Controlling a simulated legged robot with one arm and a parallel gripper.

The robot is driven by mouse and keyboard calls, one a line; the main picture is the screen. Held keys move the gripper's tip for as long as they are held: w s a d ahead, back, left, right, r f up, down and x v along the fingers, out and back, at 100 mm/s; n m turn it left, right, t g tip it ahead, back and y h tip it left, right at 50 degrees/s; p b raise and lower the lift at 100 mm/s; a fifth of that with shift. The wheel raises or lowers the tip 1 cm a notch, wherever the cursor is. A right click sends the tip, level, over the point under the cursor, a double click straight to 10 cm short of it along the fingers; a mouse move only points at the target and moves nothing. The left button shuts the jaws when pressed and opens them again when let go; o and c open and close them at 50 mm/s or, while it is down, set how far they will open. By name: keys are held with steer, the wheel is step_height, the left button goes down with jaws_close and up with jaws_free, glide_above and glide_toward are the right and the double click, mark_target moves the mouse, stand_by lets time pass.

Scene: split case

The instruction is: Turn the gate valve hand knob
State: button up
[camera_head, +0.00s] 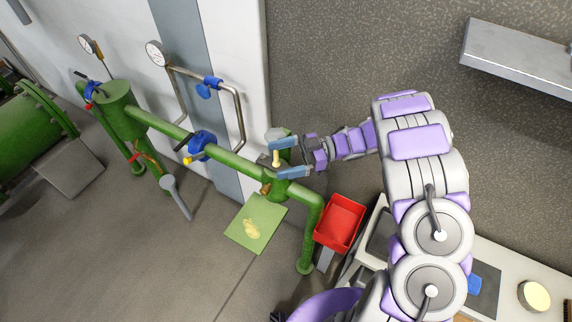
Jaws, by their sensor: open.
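My gripper (277,160) reaches in from the right, its two blue-grey fingers spread apart at the right part of the green pipe. A small cream stem-like part (276,158) shows between the fingertips. A grey faceted knob (278,132) shows just above the upper finger and is partly covered by it. I cannot tell whether this is the gate valve hand knob, or whether a finger touches it. The green valve body (271,183) sits on the pipe below, with a small brown part (265,188) on its side.
A pressure gauge (156,53) stands behind. A red bin (341,222) is right of the pipe's end. A green mat (270,209) lies below. A grey shelf (515,55) juts out upper right.

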steer(key=shift+s+d+r, duration=0.1)
steer(key=shift+s+d, duration=0.1)
steer(key=shift+s, duration=0.5)
steer(key=shift+s+d+r, duration=0.1)
steer(key=shift+s+d, duration=0.05)
steer(key=shift+s, duration=0.5)
steer(key=shift+f, duration=0.1)
